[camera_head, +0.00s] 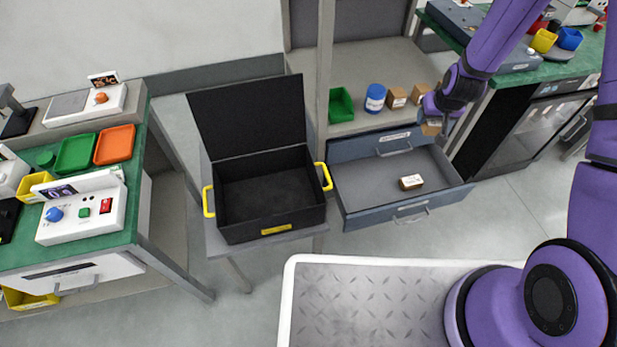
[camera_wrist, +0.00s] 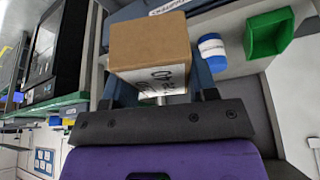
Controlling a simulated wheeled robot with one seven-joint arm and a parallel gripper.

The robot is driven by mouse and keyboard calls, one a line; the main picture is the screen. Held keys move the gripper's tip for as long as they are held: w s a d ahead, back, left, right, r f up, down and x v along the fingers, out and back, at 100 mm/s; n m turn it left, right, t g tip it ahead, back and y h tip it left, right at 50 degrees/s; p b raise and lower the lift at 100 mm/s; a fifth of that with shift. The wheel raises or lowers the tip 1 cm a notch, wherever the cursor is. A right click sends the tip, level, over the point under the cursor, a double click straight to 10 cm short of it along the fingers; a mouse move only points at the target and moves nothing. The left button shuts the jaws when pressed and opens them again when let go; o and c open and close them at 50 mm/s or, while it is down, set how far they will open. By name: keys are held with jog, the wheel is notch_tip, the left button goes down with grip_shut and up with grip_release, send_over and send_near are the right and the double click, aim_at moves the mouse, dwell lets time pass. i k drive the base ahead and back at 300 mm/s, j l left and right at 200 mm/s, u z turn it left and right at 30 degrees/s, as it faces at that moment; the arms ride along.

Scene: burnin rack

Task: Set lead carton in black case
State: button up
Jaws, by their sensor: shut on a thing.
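My gripper (camera_head: 436,118) is shut on a small brown carton (camera_wrist: 150,48) with a white label. The label's writing is too small to read for certain. In the head view the held carton (camera_head: 431,128) shows just below my gripper, above the open drawer's right rear part. The black case (camera_head: 268,224) stands on a small grey table left of the drawer. Its lid (camera_head: 247,115) is raised at the back, it has yellow handles, and its inside looks empty.
The open blue-grey drawer (camera_head: 365,200) holds another small carton (camera_head: 411,182). On the shelf behind stand a green bin (camera_head: 340,105), a blue jar (camera_head: 375,97) and brown cartons (camera_head: 397,98). A grey post (camera_head: 323,90) rises between the case and the shelf.

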aim_at(249, 207)
jog(key=k+j, duration=0.1)
jog(key=j, duration=0.35)
jog(key=k+j, duration=0.1)
jog(key=j, duration=0.35)
jog(key=k+j, duration=0.15)
jog(key=j, duration=0.3)
jog(key=k+j, duration=0.1)
jog(key=j, duration=0.35)
